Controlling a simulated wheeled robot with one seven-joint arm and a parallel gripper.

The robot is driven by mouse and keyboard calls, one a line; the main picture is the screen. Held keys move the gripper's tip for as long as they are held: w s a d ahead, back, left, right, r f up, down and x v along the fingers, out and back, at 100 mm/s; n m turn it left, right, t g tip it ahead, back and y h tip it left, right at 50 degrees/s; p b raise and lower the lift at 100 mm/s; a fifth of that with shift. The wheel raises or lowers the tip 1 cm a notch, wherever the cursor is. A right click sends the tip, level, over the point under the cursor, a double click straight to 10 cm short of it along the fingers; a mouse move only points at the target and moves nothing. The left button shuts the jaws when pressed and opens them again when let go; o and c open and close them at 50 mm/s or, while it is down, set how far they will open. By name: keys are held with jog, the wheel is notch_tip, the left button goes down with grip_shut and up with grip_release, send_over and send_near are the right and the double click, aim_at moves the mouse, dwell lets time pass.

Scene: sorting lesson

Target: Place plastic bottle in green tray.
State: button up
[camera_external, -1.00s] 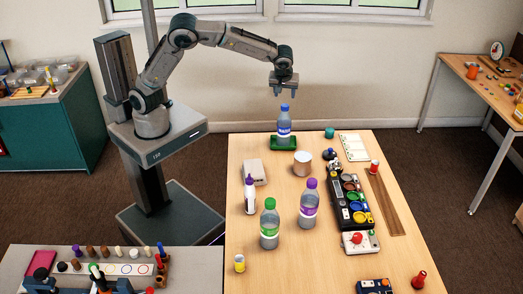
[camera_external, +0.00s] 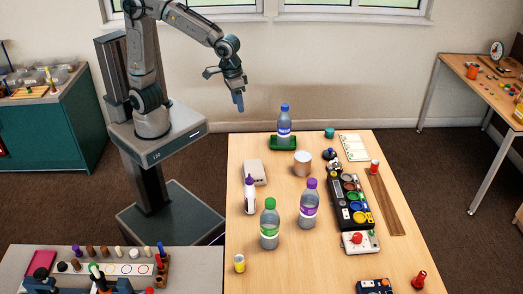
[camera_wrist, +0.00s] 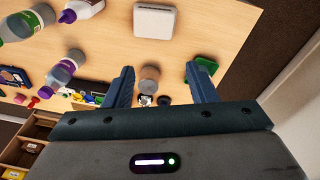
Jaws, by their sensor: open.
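A clear plastic bottle with a blue cap and blue label (camera_external: 284,122) stands upright in the green tray (camera_external: 284,144) at the far end of the table. My gripper (camera_external: 239,102) is raised to the left of this bottle, apart from it and empty. In the wrist view the fingers of my gripper (camera_wrist: 160,68) are spread, and part of the green tray (camera_wrist: 207,65) shows beside the right finger; the blue-capped bottle is not clearly seen there. A green-capped bottle (camera_external: 269,229) and a purple-capped bottle (camera_external: 309,208) stand upright nearer the front.
A white box (camera_external: 254,172), a white purple-tipped bottle (camera_external: 250,198) and a round can (camera_external: 302,164) stand on the table (camera_external: 285,271). A black panel with coloured dishes (camera_external: 352,205) lies to the right. The table's front middle is mostly clear.

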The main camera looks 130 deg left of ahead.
jog(key=s+d+m+t, duration=0.1)
jog(key=s+d+m, duration=1.1)
jog(key=d, duration=0.4)
jog(key=shift+s+d+t+h, duration=0.25)
jog(key=shift+s+t+h, duration=0.15)
